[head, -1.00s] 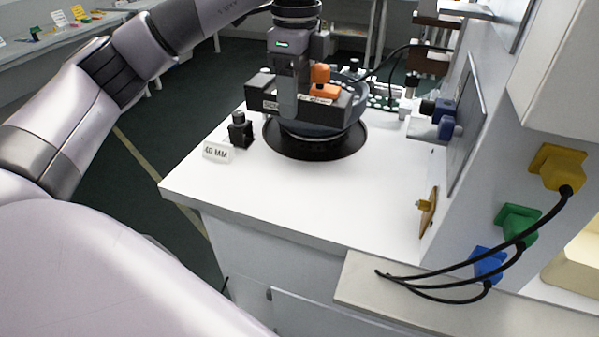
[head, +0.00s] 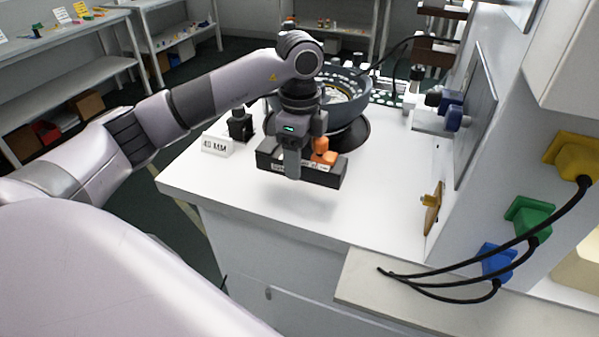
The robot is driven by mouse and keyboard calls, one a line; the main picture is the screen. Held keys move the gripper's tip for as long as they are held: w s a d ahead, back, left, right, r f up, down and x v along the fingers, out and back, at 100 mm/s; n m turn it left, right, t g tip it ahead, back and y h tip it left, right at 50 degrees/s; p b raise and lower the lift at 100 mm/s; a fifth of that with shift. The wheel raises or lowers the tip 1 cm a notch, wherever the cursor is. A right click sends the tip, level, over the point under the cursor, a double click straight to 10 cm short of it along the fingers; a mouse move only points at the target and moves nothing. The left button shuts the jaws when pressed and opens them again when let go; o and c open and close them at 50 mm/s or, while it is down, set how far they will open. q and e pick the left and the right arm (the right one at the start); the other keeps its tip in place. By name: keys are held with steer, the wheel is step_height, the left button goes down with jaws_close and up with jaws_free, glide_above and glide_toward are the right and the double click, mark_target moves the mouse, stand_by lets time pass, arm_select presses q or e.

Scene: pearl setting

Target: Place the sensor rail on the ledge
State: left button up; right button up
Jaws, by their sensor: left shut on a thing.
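The sensor rail (head: 327,177) is a black bar with a pale label and an orange connector on top. My left gripper (head: 292,170) is shut on it near its middle, from above. It hangs level over the white worktop (head: 370,210), with a soft shadow below it. The ledge (head: 400,305) seems to be the pale, narrow shelf at the lower right, below the coloured plugs. The rail is apart from it, farther back and to the left. My right gripper is not in view.
A round bowl feeder (head: 352,103) stands behind the rail. A "40 MM" sign (head: 217,147) and a small black block (head: 240,126) are at the left. Black cables from yellow, green and blue plugs (head: 497,258) hang over the ledge. The worktop's front is clear.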

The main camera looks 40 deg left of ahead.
arm_select(q)
steer(key=shift+f, duration=2.25)
steer(key=o, duration=1.1)
steer(key=shift+f, duration=0.15)
steer(key=shift+o, duration=0.2)
steer(key=shift+r, duration=0.2)
step_height(320, 180, up, 11)
steer(key=shift+f, duration=0.2)
steer(key=shift+r, duration=0.7)
